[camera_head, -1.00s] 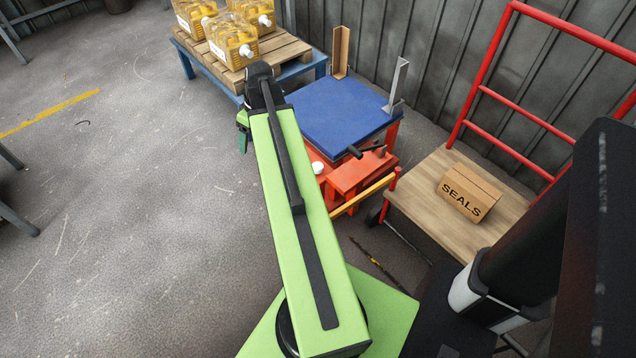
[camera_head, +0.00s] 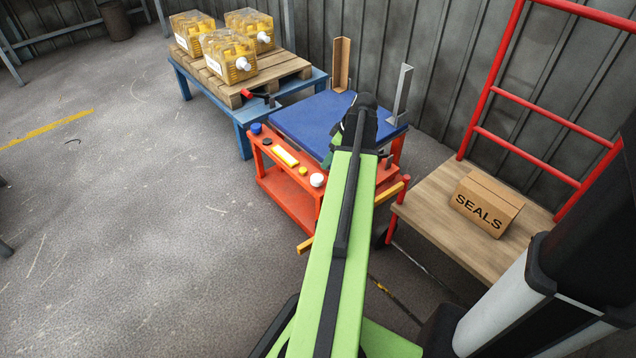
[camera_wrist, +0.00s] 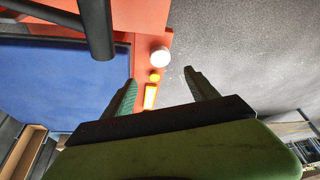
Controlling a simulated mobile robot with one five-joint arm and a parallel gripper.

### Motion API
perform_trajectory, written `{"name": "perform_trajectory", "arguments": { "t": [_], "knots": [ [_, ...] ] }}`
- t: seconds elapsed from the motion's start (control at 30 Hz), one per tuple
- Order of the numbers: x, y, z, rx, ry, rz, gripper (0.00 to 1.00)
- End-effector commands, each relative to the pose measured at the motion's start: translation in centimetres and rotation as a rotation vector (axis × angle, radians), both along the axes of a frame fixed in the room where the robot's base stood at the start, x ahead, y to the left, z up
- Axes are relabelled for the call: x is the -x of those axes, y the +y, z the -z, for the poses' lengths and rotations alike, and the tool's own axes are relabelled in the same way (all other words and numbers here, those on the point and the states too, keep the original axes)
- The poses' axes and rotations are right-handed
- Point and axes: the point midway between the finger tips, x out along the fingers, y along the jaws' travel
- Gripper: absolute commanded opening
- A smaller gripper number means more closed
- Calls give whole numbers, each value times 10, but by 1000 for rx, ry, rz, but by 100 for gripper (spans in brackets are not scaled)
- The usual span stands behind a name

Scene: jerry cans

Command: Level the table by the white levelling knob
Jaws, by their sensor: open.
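The table is an orange cart (camera_head: 283,192) with a blue top (camera_head: 300,122). The white levelling knob (camera_head: 317,180) sits on the orange ledge at its front; in the wrist view the white knob (camera_wrist: 160,57) shows just beyond the fingertips. A yellow button (camera_head: 303,171), a yellow strip (camera_head: 286,157) and a blue knob (camera_head: 256,128) lie along the same ledge. My gripper (camera_wrist: 160,82) is open and empty above the ledge, apart from the white knob. In the head view my arm hides most of the gripper. I cannot tell the table's tilt.
A dark bar (camera_wrist: 97,28) crosses the wrist view near the left finger. Two upright brackets (camera_head: 341,65) (camera_head: 402,95) stand at the blue top's back. Jerry cans (camera_head: 230,55) stand on a pallet behind left. A trolley with a SEALS box (camera_head: 486,203) is at right. Floor at left is clear.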

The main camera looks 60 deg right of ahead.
Motion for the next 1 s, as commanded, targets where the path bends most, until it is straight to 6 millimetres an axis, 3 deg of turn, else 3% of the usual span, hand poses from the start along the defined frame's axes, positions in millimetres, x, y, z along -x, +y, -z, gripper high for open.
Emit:
{"name": "perform_trajectory", "arguments": {
  "t": [0.03,0.5,0.63,0.9,1.0],
  "knots": [
    [-5,0,22,0,0,-2,68],
    [-44,3,114,0,0,-2,68],
    [-50,4,123,0,0,-2,68],
    [-51,4,121,0,0,-2,68],
    [-52,4,121,0,0,-2,56]
  ]
}}
